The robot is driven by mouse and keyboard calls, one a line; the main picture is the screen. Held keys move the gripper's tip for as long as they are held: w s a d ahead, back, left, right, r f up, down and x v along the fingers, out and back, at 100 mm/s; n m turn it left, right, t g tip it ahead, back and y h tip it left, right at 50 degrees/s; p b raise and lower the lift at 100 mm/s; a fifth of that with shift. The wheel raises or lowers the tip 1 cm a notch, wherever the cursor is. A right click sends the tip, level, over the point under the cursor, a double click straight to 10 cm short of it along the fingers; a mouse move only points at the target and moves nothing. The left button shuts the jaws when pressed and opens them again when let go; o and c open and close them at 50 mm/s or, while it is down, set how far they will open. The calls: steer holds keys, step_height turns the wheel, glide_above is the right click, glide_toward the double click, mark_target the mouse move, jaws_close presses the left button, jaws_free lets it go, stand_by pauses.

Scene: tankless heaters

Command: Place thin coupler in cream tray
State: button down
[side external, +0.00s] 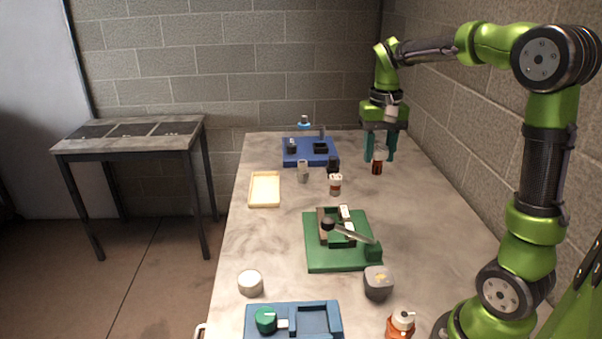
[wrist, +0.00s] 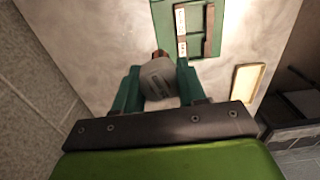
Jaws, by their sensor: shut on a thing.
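My gripper (side external: 379,157) is at the far right of the table, its teal fingers pointing down. It is shut on a pale grey and red-brown piece (side external: 377,167), which may be the thin coupler; the view is too small to be sure. In the wrist view the piece's grey end (wrist: 158,79) sits between the fingers, with a red-brown end beyond. I cannot tell whether it clears the table. The cream tray (side external: 250,189) is shallow and empty, left of my gripper; it also shows at right in the wrist view (wrist: 235,92).
A small white and orange-brown bottle (side external: 335,184), a grey piece (side external: 302,171) and a dark block (side external: 333,164) stand between gripper and tray. A blue fixture (side external: 290,158) is behind, a green fixture (side external: 315,261) in front. A brick wall (side external: 445,130) rises at right.

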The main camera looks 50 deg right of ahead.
steer(key=s+d+m, duration=0.3)
steer(key=d, duration=0.2)
step_height(320, 180, down, 15)
steer(key=w+d, duration=0.3)
steer(key=w, duration=0.1)
steer(key=w+d+f, duration=0.1)
steer(key=w+d, duration=0.2)
steer(key=w, duration=0.2)
steer(key=w+d+f, duration=0.1)
steer(key=w+d, duration=0.1)
steer(key=w, duration=0.2)
steer(key=shift+w+d, duration=0.2)
steer(key=shift+d, duration=0.2)
steer(key=shift+f, duration=1.75)
steer(key=shift+f, duration=0.15)
steer(key=c, duration=0.6)
jaws_free()
steer(key=shift+c, duration=0.2)
